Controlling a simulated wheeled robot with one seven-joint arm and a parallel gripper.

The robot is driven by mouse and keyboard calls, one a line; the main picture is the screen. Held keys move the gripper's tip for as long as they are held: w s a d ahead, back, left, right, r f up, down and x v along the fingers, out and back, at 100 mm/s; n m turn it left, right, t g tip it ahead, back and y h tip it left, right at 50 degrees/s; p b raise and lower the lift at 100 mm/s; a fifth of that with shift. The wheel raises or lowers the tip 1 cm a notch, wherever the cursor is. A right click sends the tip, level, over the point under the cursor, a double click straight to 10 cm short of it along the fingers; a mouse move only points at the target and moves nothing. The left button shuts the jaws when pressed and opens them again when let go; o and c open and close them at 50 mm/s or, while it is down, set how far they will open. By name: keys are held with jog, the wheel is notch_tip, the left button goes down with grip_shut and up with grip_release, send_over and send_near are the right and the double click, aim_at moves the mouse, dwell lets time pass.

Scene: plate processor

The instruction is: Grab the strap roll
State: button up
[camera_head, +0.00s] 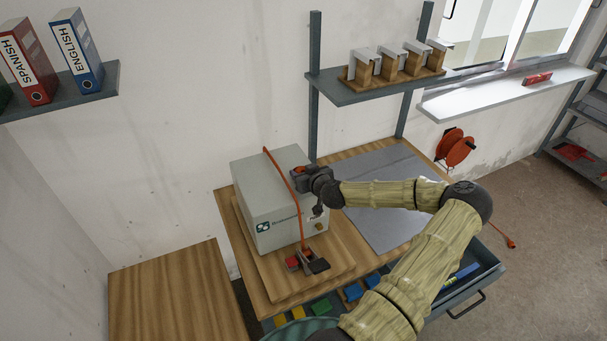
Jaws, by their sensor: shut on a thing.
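A grey box (264,200) stands on a wooden board (325,258) on the workbench. An orange strap (288,180) runs over its top and down its front. A dark buckle with a red part (308,262) is at the strap's lower end, in front of the box. My gripper (301,175) is at the box's upper right edge, shut on a small orange piece (299,170) that looks like the strap roll. The fingers hide most of it, and I cannot tell if it touches the box.
An open drawer (488,268) with several coloured items is below the bench's right side. A grey mat (380,165) lies bare behind my arm. A shelf (365,94) with several wooden blocks hangs above. An orange reel (458,150) is on the wall.

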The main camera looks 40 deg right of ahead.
jog(key=shift+r, duration=0.2)
jog(key=shift+r+b, duration=1.3)
jog(key=shift+r, duration=3.55)
